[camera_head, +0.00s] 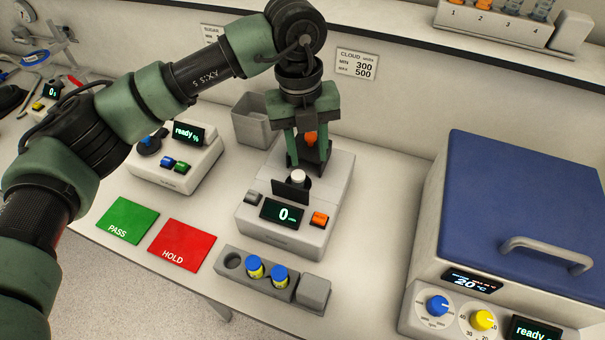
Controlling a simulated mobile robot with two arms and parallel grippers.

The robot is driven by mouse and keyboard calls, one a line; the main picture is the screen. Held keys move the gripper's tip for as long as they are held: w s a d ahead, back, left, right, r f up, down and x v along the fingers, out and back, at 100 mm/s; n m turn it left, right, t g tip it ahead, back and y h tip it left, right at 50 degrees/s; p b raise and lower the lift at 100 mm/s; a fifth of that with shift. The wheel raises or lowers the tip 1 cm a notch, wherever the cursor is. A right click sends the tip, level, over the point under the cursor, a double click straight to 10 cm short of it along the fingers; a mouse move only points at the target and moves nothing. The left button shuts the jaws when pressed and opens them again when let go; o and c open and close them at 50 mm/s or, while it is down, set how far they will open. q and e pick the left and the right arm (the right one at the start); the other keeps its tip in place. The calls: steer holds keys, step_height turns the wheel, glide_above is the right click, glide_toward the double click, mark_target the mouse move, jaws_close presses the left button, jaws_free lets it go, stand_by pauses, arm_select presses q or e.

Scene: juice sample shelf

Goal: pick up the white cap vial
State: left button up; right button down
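A white cap (298,177) shows at the dark well of the grey meter (330,197) in the middle of the table. The body of this white cap vial is hidden below the cap. My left gripper (309,165) points down just behind and above the cap, its two green fingers apart. A small orange patch (311,138) shows between the fingers; I cannot tell what it is. The fingers do not visibly close on the cap. My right gripper is not in view.
A grey rack (309,291) in front holds two blue-capped vials (267,271) and an empty hole. Green PASS (128,219) and red HOLD (182,243) mats lie left. A grey bin (254,119) stands behind. A large blue-lidded machine (520,205) fills the right.

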mark_target(298, 174)
arm_select(q)
steer(key=shift+w+a+r+n+y, duration=0.15)
steer(key=shift+w+a+y, duration=0.15)
steer(key=shift+a, duration=0.15)
steer(key=shift+w+a+r+n+y, duration=0.15)
steer(key=shift+w+a+y, duration=0.1)
steer(key=shift+a, duration=0.2)
steer(key=shift+a+f, duration=0.2)
step_height(298, 174, down, 6)
steer(key=p, duration=0.3)
steer(key=shift+s+d+f+p, duration=0.1)
steer(key=shift+s+p, duration=0.05)
steer(key=shift+p, duration=0.25)
steer(key=shift+f, duration=0.5)
steer(key=shift+c, duration=0.3)
jaws_close()
